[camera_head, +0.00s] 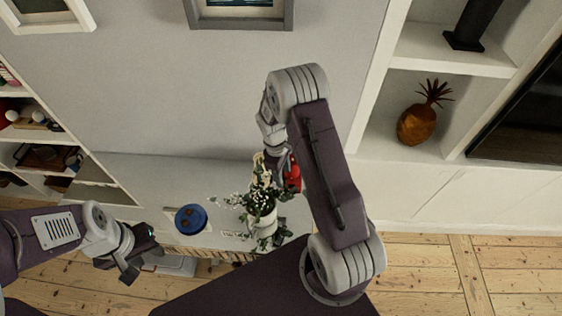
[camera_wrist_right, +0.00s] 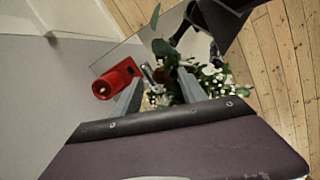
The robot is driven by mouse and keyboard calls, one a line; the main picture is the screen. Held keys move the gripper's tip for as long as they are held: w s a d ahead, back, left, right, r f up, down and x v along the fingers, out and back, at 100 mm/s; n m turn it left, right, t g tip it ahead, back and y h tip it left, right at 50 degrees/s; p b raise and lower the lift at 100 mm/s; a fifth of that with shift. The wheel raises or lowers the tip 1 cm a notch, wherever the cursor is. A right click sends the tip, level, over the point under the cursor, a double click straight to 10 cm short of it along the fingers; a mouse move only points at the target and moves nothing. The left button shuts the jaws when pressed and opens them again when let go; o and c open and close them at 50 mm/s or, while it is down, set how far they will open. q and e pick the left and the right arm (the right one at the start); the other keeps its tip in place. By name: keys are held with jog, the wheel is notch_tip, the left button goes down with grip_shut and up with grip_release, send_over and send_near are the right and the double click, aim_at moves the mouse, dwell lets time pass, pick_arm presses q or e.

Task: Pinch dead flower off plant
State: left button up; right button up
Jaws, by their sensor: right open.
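The plant (camera_head: 264,190) has green leaves and small white blossoms. It stands in a white pot (camera_head: 262,218) on a low white cabinet. A pale tan piece (camera_head: 259,165) shows at its top; I cannot tell if it is the dead flower. My right arm reaches over from the right, and its gripper is largely hidden in the head view. In the right wrist view my right gripper (camera_wrist_right: 162,76) is open, with leaves and white blossoms (camera_wrist_right: 205,80) beyond and beside its fingers. My left gripper (camera_head: 143,253) is open and empty, low on the left, apart from the plant.
A red candle (camera_head: 292,175) stands close behind the plant; it also shows in the right wrist view (camera_wrist_right: 117,79). Shelves flank both sides, with a pineapple ornament (camera_head: 417,125) at right.

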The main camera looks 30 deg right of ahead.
jog(key=shift+f, duration=0.75)
jog(key=shift+s, duration=0.1)
jog(key=shift+d, duration=0.1)
jog(key=shift+c, duration=0.3)
grip_shut()
